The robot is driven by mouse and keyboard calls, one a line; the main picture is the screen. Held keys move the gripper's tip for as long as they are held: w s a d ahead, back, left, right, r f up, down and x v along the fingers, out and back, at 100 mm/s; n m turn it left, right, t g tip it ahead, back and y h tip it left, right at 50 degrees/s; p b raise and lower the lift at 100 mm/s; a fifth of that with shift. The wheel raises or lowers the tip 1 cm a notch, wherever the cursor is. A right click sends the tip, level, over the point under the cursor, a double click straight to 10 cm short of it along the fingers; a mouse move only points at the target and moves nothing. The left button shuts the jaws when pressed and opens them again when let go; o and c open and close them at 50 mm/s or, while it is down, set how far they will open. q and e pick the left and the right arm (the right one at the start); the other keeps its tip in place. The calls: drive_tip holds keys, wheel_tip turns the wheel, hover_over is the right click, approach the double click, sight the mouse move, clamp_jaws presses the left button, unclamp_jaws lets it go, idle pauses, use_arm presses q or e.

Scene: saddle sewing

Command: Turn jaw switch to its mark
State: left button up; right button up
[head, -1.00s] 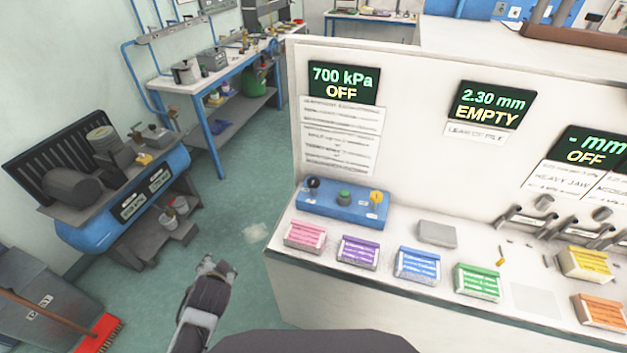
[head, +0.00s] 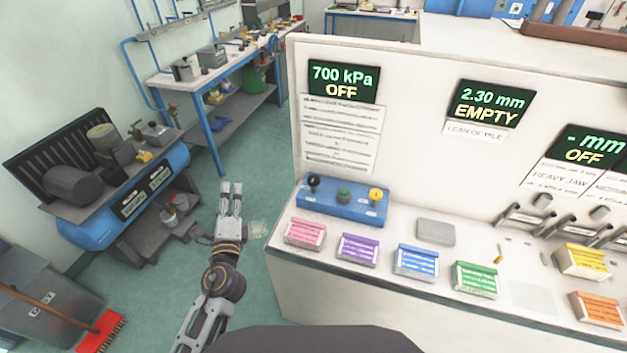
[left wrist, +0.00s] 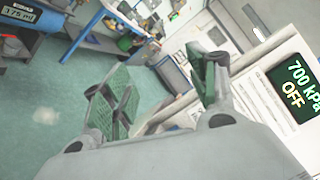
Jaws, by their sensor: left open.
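A blue control box (head: 330,203) sits on the white bench at its left end. It carries a black knob (head: 313,183), a green button (head: 344,195) and a yellow knob (head: 376,194); I cannot tell which of them is the jaw switch, and no mark is readable. My left gripper (head: 231,190) is left of the bench, over the floor, open and empty, apart from the box. In the left wrist view its green-padded fingers (left wrist: 160,98) are spread. My right gripper is not in view.
A display (head: 343,82) reads 700 kPa OFF; others read 2.30 mm EMPTY (head: 488,103) and - mm OFF (head: 590,146). Several coloured packs, including a pink one (head: 305,233), line the bench front. Levers (head: 530,218) stand at right. A blue compressor (head: 120,205) stands at left.

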use_arm(q)
drive_tip(key=w+d+m+h, duration=0.1)
drive_tip(key=d+m+h, duration=0.6)
drive_tip(key=d+m, duration=0.3)
drive_tip(key=m+g+h, duration=0.2)
drive_tip(key=m+h, duration=0.2)
drive_tip(key=m, duration=0.6)
approach(311, 184)
drive_tip(key=shift+s+a+r, duration=0.2)
drive_tip(key=shift+s+a, duration=0.1)
drive_tip(key=shift+a, duration=0.15)
drive_tip(key=shift+s+a+r, duration=0.2)
drive_tip(key=shift+s+a, duration=0.1)
drive_tip(key=shift+a, duration=0.15)
drive_tip(key=shift+s+d+f+m+g, duration=0.1)
drive_tip(key=shift+d+f+m+g, duration=0.2)
drive_tip(key=shift+f+m, duration=0.1)
drive_tip(key=shift+p+x, duration=0.55)
drive_tip(key=shift+x, duration=6.35)
drive_tip(key=shift+d+r, duration=0.1)
drive_tip(key=shift+r, duration=0.05)
drive_tip(key=c, duration=1)
